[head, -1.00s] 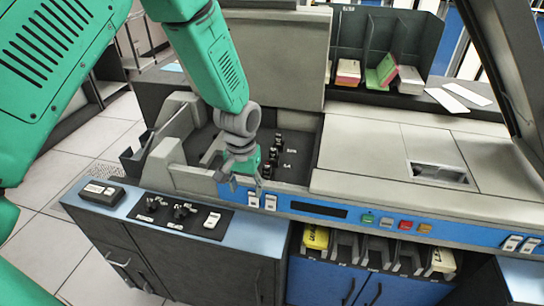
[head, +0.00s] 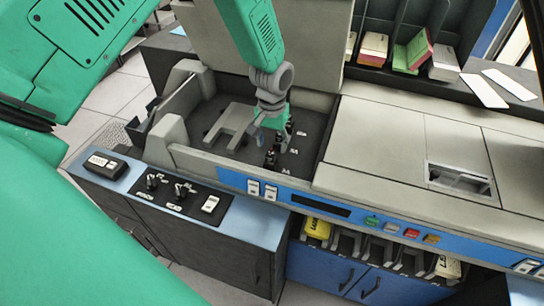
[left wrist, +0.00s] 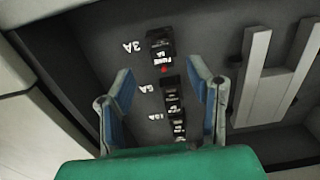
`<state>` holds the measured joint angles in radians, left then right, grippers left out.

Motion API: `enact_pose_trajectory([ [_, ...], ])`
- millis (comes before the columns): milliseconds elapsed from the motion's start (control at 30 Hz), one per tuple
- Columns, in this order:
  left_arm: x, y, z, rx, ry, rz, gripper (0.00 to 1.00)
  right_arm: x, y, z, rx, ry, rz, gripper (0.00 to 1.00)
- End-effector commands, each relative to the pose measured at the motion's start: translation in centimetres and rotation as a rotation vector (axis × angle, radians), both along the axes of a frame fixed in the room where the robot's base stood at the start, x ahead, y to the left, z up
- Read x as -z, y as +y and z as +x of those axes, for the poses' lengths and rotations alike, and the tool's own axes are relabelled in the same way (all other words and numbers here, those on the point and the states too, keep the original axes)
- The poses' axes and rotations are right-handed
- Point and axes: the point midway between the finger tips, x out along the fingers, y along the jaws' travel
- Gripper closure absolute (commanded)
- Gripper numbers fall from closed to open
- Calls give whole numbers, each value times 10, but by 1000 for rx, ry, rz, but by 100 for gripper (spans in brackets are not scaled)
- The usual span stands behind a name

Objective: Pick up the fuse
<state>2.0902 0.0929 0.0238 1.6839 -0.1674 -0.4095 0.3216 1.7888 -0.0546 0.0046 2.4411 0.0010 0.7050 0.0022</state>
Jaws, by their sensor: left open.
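A row of small black fuses (head: 271,156) stands in the dark recess of the machine, partly hidden by my left gripper (head: 270,125). In the left wrist view the row has a fuse by the 3A label (left wrist: 160,50), one by the 5A label (left wrist: 169,93) and one by the 13A label (left wrist: 178,129). A small red spot shows between the first two. My left gripper (left wrist: 162,82) is open over the row, one finger on each side of it. No fuse appears gripped. My right gripper is not in view.
Low grey walls (head: 210,165) edge the recess in front. A grey forked bracket (head: 232,126) lies inside, left of the fuses. The blue button panel (head: 330,208) runs along the front. A flat cover (head: 385,135) lies to the right.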

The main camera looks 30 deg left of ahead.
Motion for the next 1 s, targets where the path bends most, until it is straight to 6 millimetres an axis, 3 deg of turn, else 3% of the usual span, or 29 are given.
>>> enact_pose_trajectory([
  [167,11,0,-1,0,-2,-1,53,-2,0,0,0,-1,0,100],
  [500,56,3,-1,1,0,0,53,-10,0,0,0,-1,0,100],
  [767,58,3,-1,1,-3,0,53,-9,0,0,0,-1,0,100],
  [900,58,3,-1,1,-3,1,99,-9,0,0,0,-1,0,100],
  [1000,58,3,-1,1,-2,0,100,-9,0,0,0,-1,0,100],
])
